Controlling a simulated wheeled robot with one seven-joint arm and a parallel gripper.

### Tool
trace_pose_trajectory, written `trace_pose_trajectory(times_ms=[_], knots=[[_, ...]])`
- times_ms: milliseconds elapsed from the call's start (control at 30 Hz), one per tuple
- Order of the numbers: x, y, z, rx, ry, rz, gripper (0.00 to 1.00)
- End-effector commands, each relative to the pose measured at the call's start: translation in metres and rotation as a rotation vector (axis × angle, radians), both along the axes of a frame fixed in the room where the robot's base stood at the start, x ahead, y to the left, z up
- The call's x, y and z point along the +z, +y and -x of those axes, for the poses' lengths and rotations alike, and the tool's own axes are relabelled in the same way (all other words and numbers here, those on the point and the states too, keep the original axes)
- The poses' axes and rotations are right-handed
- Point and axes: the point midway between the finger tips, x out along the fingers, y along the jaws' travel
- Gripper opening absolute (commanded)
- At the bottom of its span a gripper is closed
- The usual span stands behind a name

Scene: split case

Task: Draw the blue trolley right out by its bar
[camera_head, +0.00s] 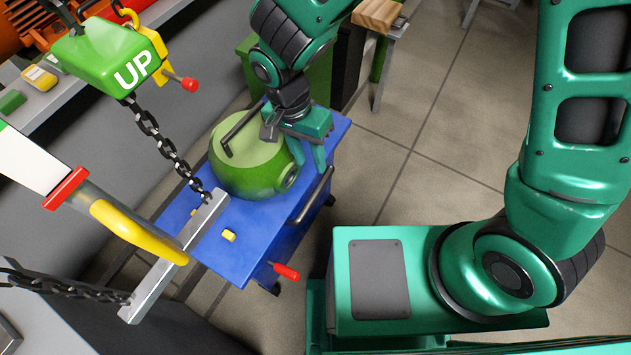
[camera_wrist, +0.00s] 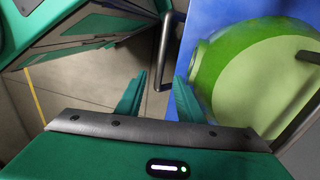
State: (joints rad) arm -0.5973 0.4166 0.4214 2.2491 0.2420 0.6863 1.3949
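The blue trolley (camera_head: 240,215) stands on the tiled floor in the middle of the head view, carrying a round green casing half (camera_head: 240,165). Its dark bar (camera_head: 313,196) runs along the trolley's right side. My gripper (camera_head: 319,168) is over that side, close to the bar's far end, fingers pointing down. In the wrist view my gripper (camera_wrist: 161,76) is open and empty. The bar (camera_wrist: 164,50) shows between and beyond its two green fingers, with the blue trolley top (camera_wrist: 210,22) to the right. I cannot tell whether a finger touches the bar.
A green hoist block (camera_head: 108,55) marked UP and a steel beam (camera_head: 175,255) on chains hang at the left of the trolley. A red-handled lever (camera_head: 285,271) sticks out at its near corner. Tiled floor (camera_head: 430,150) is free to the right.

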Motion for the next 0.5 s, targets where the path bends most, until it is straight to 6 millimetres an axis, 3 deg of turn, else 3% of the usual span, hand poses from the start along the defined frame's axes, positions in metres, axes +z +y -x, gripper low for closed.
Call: trace_pose_trajectory(times_ms=[233, 500], knots=[[-0.022, 0.002, 0.007, -0.003, 0.005, 0.002, 0.34], [-0.069, -0.007, 0.011, -0.003, 0.006, 0.003, 0.34]])
